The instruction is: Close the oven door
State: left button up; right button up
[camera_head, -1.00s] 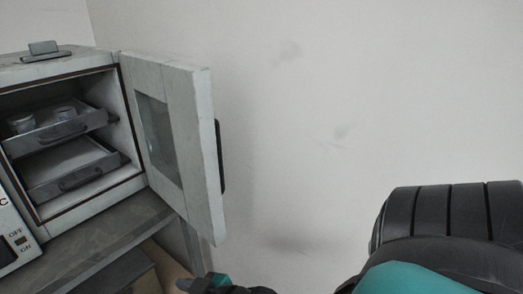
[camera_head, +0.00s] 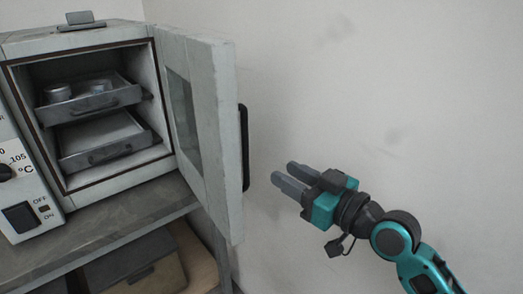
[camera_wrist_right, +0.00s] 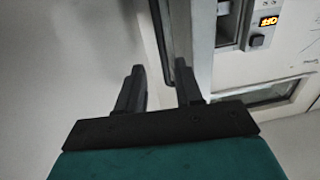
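The oven (camera_head: 110,190) is a pale grey box at the left of the head view. Its door (camera_head: 213,130) stands wide open, hinged at the right side of the opening. A dark vertical handle (camera_head: 244,148) is on the door's outer right side. My right gripper (camera_head: 282,175) is open and empty, a little to the right of the handle and apart from it. In the right wrist view its two fingers (camera_wrist_right: 160,75) are spread, with the door's edge and dark handle (camera_wrist_right: 162,40) just beyond them. My left gripper is not in view.
Inside the oven are two pulled-out-looking trays, an upper one (camera_head: 85,104) with small metal containers and a lower one (camera_head: 100,142). A control panel (camera_head: 22,190) is at the left. The oven stands on a grey shelf (camera_head: 120,225) with boxes below. A bare wall is behind.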

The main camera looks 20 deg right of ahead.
aim_at(247, 154)
jog(key=p+x, duration=0.1)
jog(key=x, duration=1.1)
jog(key=shift+w+a+f, duration=0.1)
jog(key=shift+w+a, duration=0.1)
jog(key=shift+a, duration=0.05)
jog(key=shift+c, duration=0.4)
grip_shut()
